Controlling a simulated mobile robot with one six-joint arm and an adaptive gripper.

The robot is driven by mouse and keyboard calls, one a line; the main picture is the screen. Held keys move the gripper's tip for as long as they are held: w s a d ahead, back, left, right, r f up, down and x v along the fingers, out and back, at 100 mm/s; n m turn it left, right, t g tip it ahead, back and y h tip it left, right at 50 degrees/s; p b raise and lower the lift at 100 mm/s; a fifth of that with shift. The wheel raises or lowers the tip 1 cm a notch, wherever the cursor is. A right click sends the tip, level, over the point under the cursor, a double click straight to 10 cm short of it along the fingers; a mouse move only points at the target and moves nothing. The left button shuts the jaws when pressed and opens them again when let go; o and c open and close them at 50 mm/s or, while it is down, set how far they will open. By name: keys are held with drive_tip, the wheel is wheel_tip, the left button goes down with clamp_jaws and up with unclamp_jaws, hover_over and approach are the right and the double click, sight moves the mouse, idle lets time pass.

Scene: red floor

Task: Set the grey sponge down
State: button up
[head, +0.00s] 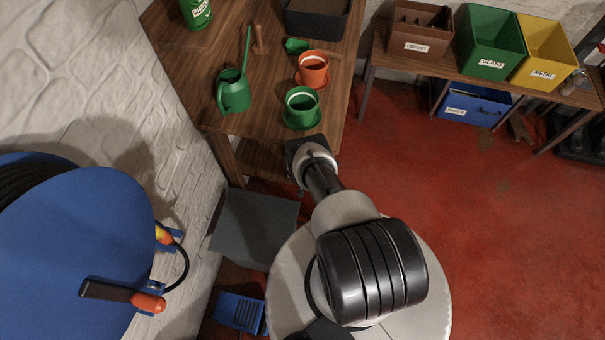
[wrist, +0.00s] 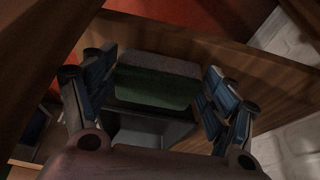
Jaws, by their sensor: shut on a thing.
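My gripper (wrist: 158,88) is shut on the sponge (wrist: 158,72), with blue finger pads on its left and right sides in the wrist view. The sponge has a grey face and a dark green layer. In the head view my gripper (head: 296,165) is low at the front edge of the wooden table (head: 222,60). The sponge is hidden there. In the wrist view brown wooden surfaces lie around the sponge, and I cannot tell whether it touches any of them.
On the table stand a green watering can (head: 234,92), a green pot (head: 301,104), an orange pot (head: 312,69) and a dark tray (head: 316,20). A grey box (head: 256,226) is beside the white wall. A shelf with labelled bins (head: 491,45) is at right. Red floor between is clear.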

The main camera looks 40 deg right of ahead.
drive_tip(key=shift+f+b, duration=0.3)
drive_tip(key=o, duration=1)
